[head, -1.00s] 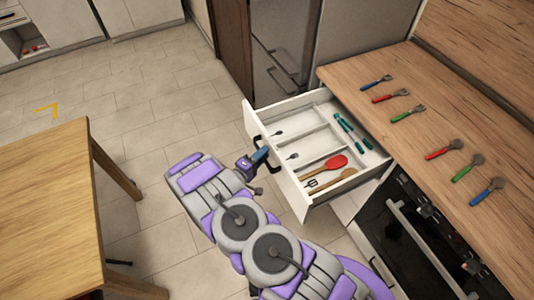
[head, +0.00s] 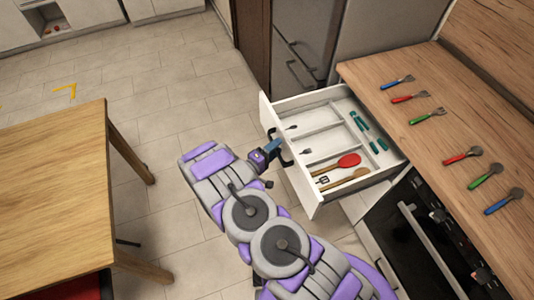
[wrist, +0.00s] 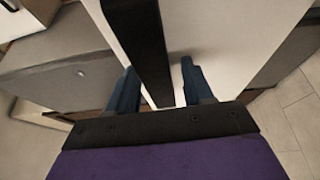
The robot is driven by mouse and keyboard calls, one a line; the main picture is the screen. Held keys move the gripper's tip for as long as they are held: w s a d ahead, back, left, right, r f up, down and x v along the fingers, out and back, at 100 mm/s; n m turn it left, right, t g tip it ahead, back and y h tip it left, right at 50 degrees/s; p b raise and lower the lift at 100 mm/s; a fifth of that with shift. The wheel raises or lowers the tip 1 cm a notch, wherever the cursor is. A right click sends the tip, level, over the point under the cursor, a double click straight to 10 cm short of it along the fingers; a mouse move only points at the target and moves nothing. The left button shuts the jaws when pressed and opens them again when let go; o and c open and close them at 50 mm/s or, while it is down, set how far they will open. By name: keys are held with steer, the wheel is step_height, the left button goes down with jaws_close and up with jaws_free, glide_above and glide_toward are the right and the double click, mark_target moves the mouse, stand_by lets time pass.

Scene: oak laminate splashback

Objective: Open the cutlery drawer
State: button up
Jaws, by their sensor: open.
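The white cutlery drawer (head: 293,170) is pulled well out from under the wooden counter in the head view. Its divided inside shows small metal cutlery, a red spoon (head: 349,160), wooden-handled utensils and teal-handled tools (head: 362,128). A black bar handle (head: 287,161) is on its front. My gripper (head: 276,146) is at this handle, with blue fingers. In the wrist view, my gripper (wrist: 160,88) has its fingers apart, and the black handle (wrist: 140,45) runs between them in the picture. I cannot tell whether they touch it.
The counter (head: 385,72) holds several coloured forks and spoons. An oven (head: 410,230) is right of the drawer. A wooden table (head: 55,165) stands at the left. Tiled floor (head: 165,120) is clear between table and drawer.

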steer(key=p+v, duration=0.2)
steer(key=v, duration=1.5)
steer(key=shift+s, duration=0.1)
